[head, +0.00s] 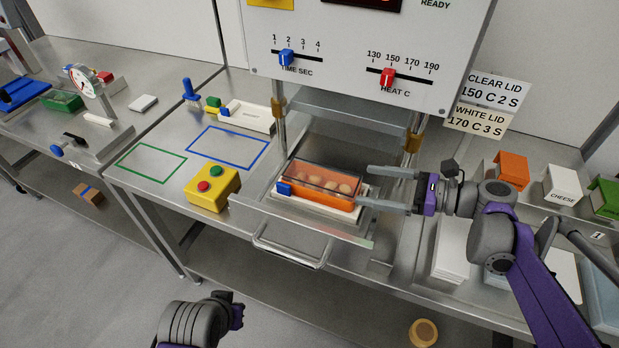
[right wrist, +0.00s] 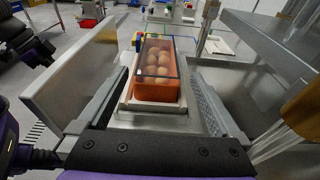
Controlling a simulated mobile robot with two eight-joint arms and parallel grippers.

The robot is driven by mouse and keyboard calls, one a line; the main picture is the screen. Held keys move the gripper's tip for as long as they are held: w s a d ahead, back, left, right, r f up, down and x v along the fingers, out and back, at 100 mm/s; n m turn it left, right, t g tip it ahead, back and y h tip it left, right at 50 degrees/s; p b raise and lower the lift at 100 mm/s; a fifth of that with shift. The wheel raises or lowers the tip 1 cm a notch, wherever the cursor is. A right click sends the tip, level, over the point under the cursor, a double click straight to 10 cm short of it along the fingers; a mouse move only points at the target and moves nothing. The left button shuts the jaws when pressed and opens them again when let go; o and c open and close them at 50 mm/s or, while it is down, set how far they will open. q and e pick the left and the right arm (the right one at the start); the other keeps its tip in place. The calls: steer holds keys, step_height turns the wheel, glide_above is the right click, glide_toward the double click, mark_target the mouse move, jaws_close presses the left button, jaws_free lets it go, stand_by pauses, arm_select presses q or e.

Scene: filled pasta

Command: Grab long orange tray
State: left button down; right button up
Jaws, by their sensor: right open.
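The long orange tray (head: 321,189) has a clear lid and several round pale pieces inside. It sits in a white holder (head: 318,206) on the pulled-out drawer of the sealing machine. A blue block (head: 284,188) is at its left end. My right gripper (head: 363,187) is open at the tray's right end, with its fingers pointing left toward it. In the right wrist view the tray (right wrist: 157,86) lies between the two spread fingers, with a gap on each side. My left gripper (head: 236,311) is low at the bottom, away from the tray; its jaws are unclear.
The machine's front panel (head: 360,55) and metal posts (head: 413,140) stand behind and above the tray. The drawer handle (head: 290,252) sticks out in front. A yellow button box (head: 212,186) is left of the drawer. Green (head: 152,163) and blue (head: 229,147) outlined areas lie empty on the table.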

mark_target(334, 180)
steer(key=x, duration=1)
steer(key=shift+a, duration=0.2)
steer(key=shift+s, duration=0.1)
steer(key=c, duration=1.5)
